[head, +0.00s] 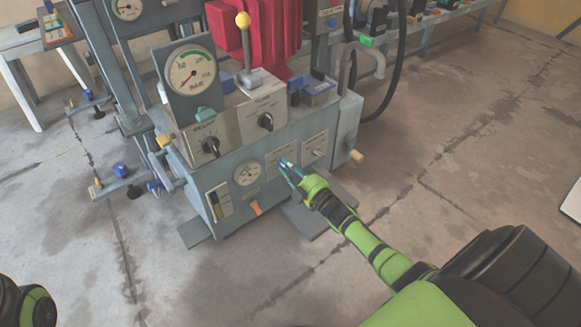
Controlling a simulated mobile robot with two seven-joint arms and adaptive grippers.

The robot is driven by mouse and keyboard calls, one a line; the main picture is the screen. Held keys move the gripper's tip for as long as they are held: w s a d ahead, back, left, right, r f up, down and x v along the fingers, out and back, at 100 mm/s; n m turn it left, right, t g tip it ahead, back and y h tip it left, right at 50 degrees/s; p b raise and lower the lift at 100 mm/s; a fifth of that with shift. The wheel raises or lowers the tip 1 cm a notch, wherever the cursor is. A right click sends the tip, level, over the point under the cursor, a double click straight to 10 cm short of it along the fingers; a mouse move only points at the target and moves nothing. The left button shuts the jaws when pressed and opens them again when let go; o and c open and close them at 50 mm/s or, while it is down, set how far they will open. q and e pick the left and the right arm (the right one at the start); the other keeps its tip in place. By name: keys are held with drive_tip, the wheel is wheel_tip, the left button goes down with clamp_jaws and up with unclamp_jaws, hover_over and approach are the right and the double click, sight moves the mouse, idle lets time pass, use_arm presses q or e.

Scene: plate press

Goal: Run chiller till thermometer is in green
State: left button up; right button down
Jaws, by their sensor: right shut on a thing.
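The press's grey cabinet (215,180) stands at the middle of the head view. On its front are a small round dial (248,174) and pale labelled plates, one of them (315,148) to the right of my right gripper. My right gripper (289,170) is at the front plate just right of the small dial, shut on a control there. The gripper hides that control, so its setting cannot be read. I cannot tell which dial is the thermometer, and no green reading can be made out on the small dial. My left gripper is out of view.
A large gauge (193,72), two black knobs (211,146) (265,121) and a yellow-tipped lever (243,20) sit on top. A wooden handle (356,156) sticks out at right. Floor is clear right of the cabinet; a bench (440,18) stands behind.

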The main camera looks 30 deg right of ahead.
drive_tip(key=shift+n, duration=0.5)
drive_tip(key=c, duration=1.1)
unclamp_jaws()
drive_tip(key=shift+s, duration=0.1)
drive_tip(key=s, duration=1.1)
drive_tip(key=shift+s+d, duration=0.4)
drive_tip(key=shift+r, duration=0.1)
